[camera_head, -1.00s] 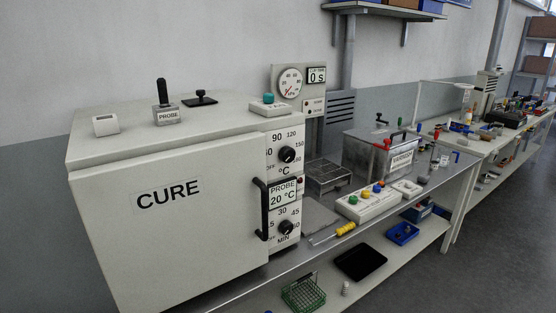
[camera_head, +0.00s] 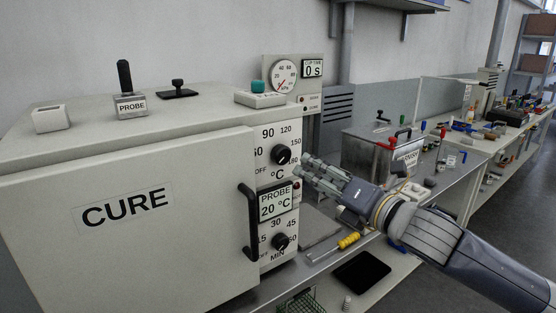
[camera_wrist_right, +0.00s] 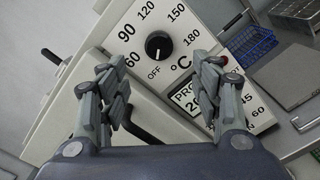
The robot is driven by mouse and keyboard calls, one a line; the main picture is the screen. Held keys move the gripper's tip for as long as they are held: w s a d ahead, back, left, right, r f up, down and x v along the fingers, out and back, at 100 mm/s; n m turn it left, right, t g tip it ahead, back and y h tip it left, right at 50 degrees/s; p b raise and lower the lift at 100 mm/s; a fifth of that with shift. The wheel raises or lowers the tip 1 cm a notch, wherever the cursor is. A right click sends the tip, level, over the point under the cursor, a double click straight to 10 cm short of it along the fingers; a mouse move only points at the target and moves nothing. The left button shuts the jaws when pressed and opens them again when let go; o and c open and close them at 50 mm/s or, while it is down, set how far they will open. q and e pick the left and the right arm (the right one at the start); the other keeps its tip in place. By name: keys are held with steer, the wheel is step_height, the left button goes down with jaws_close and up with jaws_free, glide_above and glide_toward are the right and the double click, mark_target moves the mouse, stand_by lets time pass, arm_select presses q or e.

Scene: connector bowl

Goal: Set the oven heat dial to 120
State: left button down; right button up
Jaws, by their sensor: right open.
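The oven (camera_head: 150,205) is a large pale box marked CURE. Its heat dial (camera_head: 281,155) is a black knob on the upper part of the right-hand panel, with a scale of 60 to 180 and OFF. In the right wrist view the dial (camera_wrist_right: 158,45) shows between and beyond the fingers, its white mark pointing toward OFF. My right gripper (camera_head: 304,170) is open and empty, just right of the dial and apart from it. Its fingers (camera_wrist_right: 158,66) also show in the wrist view. My left gripper is not in view.
The black door handle (camera_head: 249,222) sticks out left of the panel. A PROBE display (camera_head: 276,202) and a MIN dial (camera_head: 280,241) sit below the heat dial. A yellow-handled screwdriver (camera_head: 348,240) lies on the bench.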

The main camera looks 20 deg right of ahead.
mark_target(284, 157)
steer(key=p+x, duration=0.2)
steer(key=x, duration=0.7)
steer(key=shift+a+r+p, duration=0.1)
steer(key=shift+p, duration=0.3)
steer(key=shift+x, duration=0.75)
steer(key=c, duration=1.1)
